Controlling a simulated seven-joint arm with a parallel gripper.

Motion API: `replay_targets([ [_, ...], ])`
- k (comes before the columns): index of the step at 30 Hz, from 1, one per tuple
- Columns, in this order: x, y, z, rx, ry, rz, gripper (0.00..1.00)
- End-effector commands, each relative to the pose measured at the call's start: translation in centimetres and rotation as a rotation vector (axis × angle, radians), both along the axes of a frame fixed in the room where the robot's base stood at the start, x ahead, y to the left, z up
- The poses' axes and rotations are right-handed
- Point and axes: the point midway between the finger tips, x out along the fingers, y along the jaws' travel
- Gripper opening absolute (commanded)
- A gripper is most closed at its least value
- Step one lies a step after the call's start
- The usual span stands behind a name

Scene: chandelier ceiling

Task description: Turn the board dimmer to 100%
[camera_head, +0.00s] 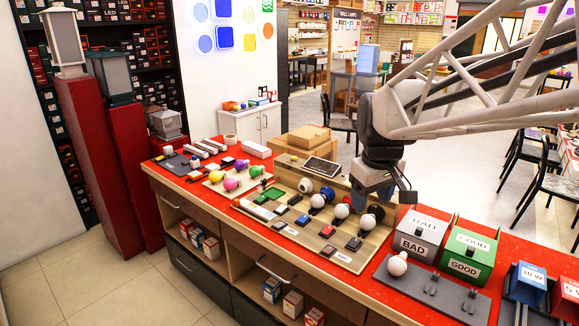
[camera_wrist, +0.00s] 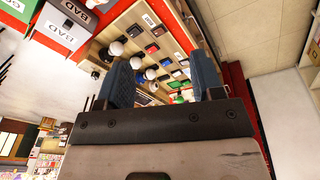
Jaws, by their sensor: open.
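The wooden board (camera_head: 343,262) lies on the red counter, with a row of round bulbs along its back and several small switches and coloured blocks in front. A white bulb (camera_head: 342,211) and a black switch (camera_head: 353,243) are among them. I cannot tell which small part is the dimmer, or its setting.
A grey BAD bin (camera_head: 419,238) and a green GOOD bin (camera_head: 468,252) stand right of the board. A bulb tester (camera_head: 423,293) is in front of them. A second board (camera_head: 222,185) with coloured bulbs lies left. Cardboard boxes (camera_head: 302,140) stand behind.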

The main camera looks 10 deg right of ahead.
Motion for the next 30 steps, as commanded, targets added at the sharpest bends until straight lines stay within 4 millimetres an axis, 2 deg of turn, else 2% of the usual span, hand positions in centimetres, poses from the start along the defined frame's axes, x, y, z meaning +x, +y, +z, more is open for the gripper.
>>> replay_targets([
  [3, 3.0, -1.0, 0.1, -0.008, 0.014, 0.047, 0.61],
  [14, 11.4, -4.3, -0.1, -0.028, 0.045, 0.198, 0.61],
  [30, 23.6, -10.4, -3.0, -0.046, 0.093, 0.426, 0.61],
])
